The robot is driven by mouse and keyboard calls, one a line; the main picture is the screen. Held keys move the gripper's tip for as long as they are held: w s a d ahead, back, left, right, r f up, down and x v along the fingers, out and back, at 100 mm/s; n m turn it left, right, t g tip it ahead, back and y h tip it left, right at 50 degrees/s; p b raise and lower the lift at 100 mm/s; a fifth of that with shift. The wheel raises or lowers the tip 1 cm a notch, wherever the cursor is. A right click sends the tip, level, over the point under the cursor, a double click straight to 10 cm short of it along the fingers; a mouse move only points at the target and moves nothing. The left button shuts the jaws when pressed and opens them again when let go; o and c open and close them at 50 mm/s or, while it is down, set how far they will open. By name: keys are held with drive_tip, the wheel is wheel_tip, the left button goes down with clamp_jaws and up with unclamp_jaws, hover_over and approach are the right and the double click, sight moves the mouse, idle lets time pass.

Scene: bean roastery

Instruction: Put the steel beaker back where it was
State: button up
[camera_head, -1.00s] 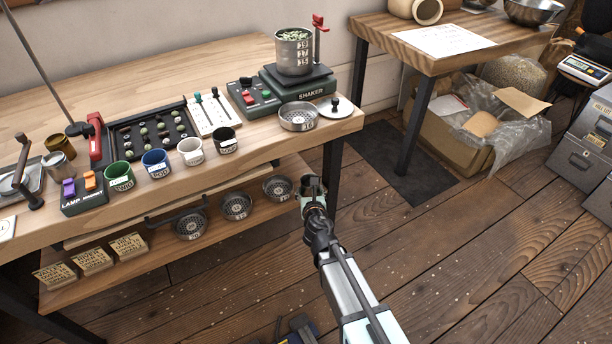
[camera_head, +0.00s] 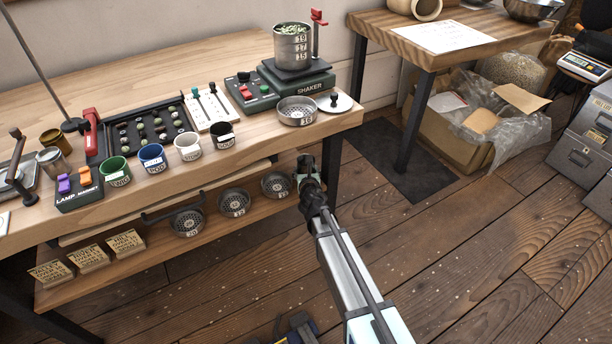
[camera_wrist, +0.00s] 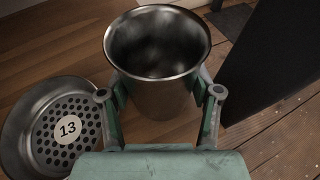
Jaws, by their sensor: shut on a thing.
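A steel beaker (camera_wrist: 160,100) is upright between the fingers of my gripper (camera_wrist: 160,90) in the wrist view, with its open mouth facing the camera and a dark, apparently empty inside. My gripper is shut on it. In the head view my gripper (camera_head: 307,170) is off the bench's right front corner, beside the lower shelf (camera_head: 220,222). The beaker there shows only as a small dark shape, too small to make out well.
A sieve numbered 13 (camera_wrist: 45,145) lies left of the beaker; several sieves stand on the lower shelf. A black bench leg (camera_head: 331,165) stands close by. The bench top (camera_head: 255,135) carries coloured cups, a shaker (camera_head: 305,82), a loose sieve (camera_head: 297,112) and a lid (camera_head: 336,103).

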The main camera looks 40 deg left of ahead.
drive_tip(key=shift+f, duration=0.15)
drive_tip(key=shift+f, duration=0.1)
drive_tip(key=o, duration=1.1)
drive_tip(key=shift+c, duration=0.2)
drive_tip(key=shift+r, duration=0.3)
drive_tip(key=p+v, duration=0.1)
drive_tip(key=v, duration=1.1)
drive_tip(key=shift+p, duration=0.3)
